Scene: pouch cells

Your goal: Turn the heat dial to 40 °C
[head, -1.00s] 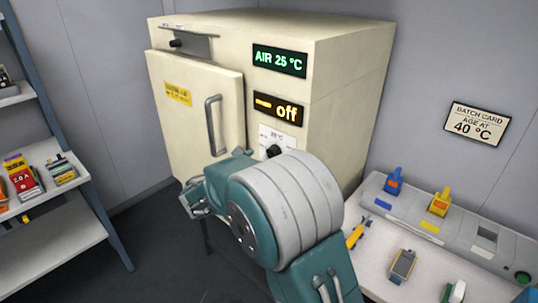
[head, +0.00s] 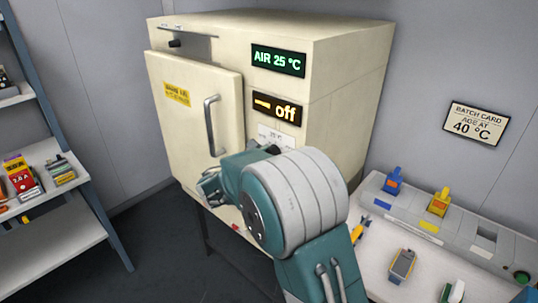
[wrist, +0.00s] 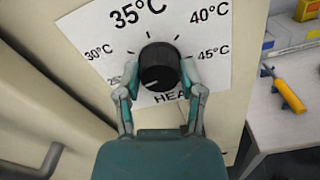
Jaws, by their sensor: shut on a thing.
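The black heat dial (wrist: 158,65) sits on a white scale card (wrist: 90,28) on the cream oven front. In the wrist view the card shows 30, 35, 40 and 45 °C, with 40 at upper right and a partly hidden 25 at lower left. A pale mark on the dial points to the lower left, toward the 25 side. My gripper (wrist: 160,82) is shut on the dial, one finger on each side. In the head view my arm covers most of the dial.
The oven (head: 340,80) reads AIR 25 °C on its green display (head: 278,61) and off on the amber one (head: 276,108). Its door handle (head: 213,125) is close to my arm. A batch card (head: 476,123) says age at 40 °C. A bench (head: 375,258) stands right, a shelf left.

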